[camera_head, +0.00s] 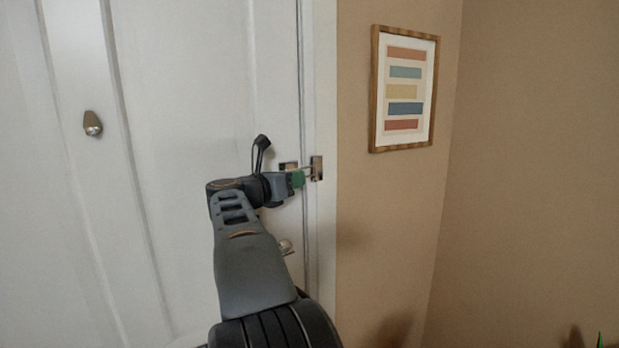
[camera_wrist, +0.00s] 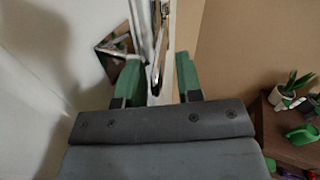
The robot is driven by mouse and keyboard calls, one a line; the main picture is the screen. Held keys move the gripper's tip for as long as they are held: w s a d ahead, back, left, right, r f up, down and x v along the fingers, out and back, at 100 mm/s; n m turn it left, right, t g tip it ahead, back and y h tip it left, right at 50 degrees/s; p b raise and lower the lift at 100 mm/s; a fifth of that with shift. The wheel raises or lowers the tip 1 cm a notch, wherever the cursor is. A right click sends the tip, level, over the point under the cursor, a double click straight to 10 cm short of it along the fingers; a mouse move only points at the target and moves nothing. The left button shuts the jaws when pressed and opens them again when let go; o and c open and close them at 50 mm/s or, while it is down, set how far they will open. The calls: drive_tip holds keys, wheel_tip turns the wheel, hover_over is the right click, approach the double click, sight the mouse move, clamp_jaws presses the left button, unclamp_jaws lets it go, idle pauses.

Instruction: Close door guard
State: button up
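The door guard (camera_head: 316,168) is a metal fitting on the white door frame, with a thin bar reaching left toward the door. A small metal plate (camera_head: 288,165) sits on the white door (camera_head: 190,110) beside it, partly hidden by my gripper. My gripper (camera_head: 298,179) is at the guard, just below the bar. In the wrist view the green fingers of my gripper (camera_wrist: 158,78) stand apart, with the guard's shiny bar (camera_wrist: 157,48) between them. Whether a finger touches the bar cannot be told.
A door handle (camera_head: 286,247) lies below my gripper, partly behind my arm. A knob (camera_head: 92,124) is on the white panel at left. A framed striped picture (camera_head: 405,88) hangs on the tan wall. A brown shelf with plants (camera_wrist: 280,135) stands at right in the wrist view.

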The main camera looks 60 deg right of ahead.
drive_tip(key=w+a+b, duration=0.1)
drive_tip(key=a+b, duration=0.2)
drive_tip(key=a, duration=0.9)
drive_tip(key=shift+r, duration=0.1)
